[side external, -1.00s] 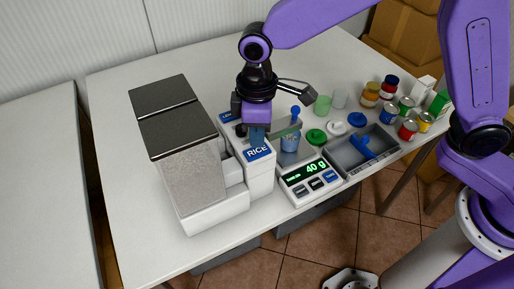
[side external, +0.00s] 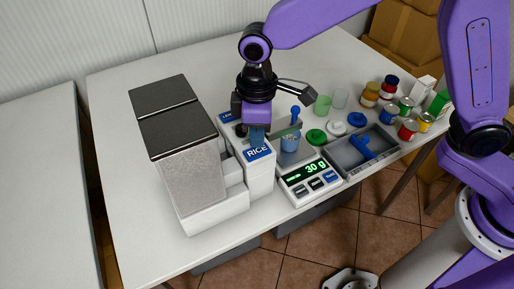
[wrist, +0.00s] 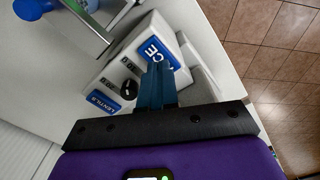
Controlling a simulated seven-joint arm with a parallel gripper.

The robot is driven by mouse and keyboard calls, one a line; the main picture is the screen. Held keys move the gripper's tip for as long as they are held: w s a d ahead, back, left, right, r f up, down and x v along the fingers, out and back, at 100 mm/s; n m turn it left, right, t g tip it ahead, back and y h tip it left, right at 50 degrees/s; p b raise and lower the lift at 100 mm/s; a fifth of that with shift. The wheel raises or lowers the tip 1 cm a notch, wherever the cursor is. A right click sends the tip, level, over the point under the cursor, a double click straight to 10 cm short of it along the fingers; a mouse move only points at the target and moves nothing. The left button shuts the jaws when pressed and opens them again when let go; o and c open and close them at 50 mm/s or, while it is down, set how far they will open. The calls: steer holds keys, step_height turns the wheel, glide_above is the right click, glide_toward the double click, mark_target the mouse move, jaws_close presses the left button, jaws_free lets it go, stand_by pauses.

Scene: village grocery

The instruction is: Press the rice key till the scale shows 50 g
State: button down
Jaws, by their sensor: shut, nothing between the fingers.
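My gripper (side external: 257,138) is shut and empty, pointing down over the front of the white dispenser. Its blue fingertips are right at the blue rice label (side external: 258,153); in the wrist view the shut fingers (wrist: 157,72) cover part of that label (wrist: 168,50). The fingers hide the key, so I cannot tell whether they touch or press it. The scale (side external: 309,185) stands right of the dispenser. Its green display (side external: 308,171) is small; it reads like 30 g, but the first digit could be a 5.
Grey-topped bins (side external: 178,135) stand left of my gripper. A lentils label (wrist: 104,97) and a black knob (wrist: 128,89) are close to the fingers. A grey tray (side external: 351,158) with a blue tool, coloured lids and several jars and cans lie to the right.

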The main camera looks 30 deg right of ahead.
mark_target(259, 151)
steer(key=shift+r, duration=2.45)
steer(key=s+d, duration=1)
steer(key=d, duration=0.3)
steer(key=s+d, duration=1.1)
steer(key=d, duration=0.3)
steer(key=shift+d+n, duration=0.15)
steer(key=shift+n, duration=0.15)
stand_by(2.5)
